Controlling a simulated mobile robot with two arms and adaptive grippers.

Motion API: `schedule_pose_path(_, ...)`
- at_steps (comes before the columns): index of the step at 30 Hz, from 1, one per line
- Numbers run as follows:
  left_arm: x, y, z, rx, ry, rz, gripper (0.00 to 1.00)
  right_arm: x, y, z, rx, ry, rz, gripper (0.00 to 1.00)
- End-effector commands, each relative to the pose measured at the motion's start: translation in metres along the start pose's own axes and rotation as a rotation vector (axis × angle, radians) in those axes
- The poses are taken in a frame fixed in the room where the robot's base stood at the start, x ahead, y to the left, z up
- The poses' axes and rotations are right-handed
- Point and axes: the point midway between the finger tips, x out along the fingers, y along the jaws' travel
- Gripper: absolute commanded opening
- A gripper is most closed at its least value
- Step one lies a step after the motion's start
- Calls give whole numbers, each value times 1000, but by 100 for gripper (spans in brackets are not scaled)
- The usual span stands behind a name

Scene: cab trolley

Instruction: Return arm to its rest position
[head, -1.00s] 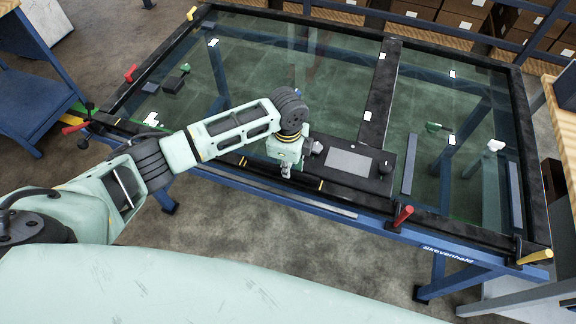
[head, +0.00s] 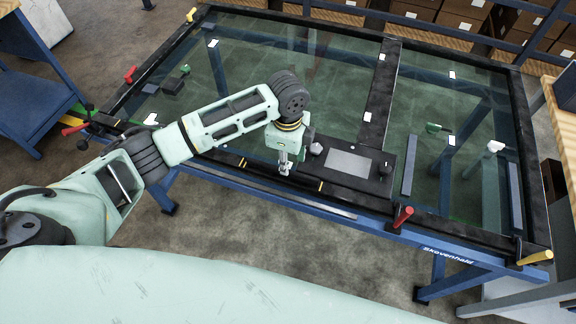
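My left arm comes in from the left in the head view and reaches over the front edge of a glass-topped blue trolley (head: 330,213). My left gripper (head: 284,168) points down close to the trolley's black front rail, left of a grey plate (head: 347,163) on a black panel. The gripper is small and seen from above, so I cannot tell whether its fingers are open or shut. I see nothing clearly held in it. My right gripper is not in view.
Red handles (head: 402,216) and a yellow handle (head: 536,257) stick out along the trolley's front. A dark knob (head: 316,148) stands beside the gripper. A blue cart (head: 38,75) is at left, and boxes (head: 465,20) are at the back. Floor shows in front of the trolley.

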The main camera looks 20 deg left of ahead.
Motion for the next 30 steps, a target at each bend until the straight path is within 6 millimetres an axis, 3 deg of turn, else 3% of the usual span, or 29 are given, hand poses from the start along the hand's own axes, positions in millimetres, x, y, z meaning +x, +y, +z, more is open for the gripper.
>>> schedule_pose_path(7, -52, 0, 0, 1, 0, -3, 36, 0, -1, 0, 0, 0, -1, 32)
schedule_pose_path(15, -74, 0, 0, 1, 0, 0, 36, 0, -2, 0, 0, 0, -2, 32)
schedule_pose_path(23, -65, 9, -9, -13, 19, -2, 36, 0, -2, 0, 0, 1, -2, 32)
schedule_pose_path(30, -24, 65, -60, -193, 169, -43, 36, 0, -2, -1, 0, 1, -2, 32)
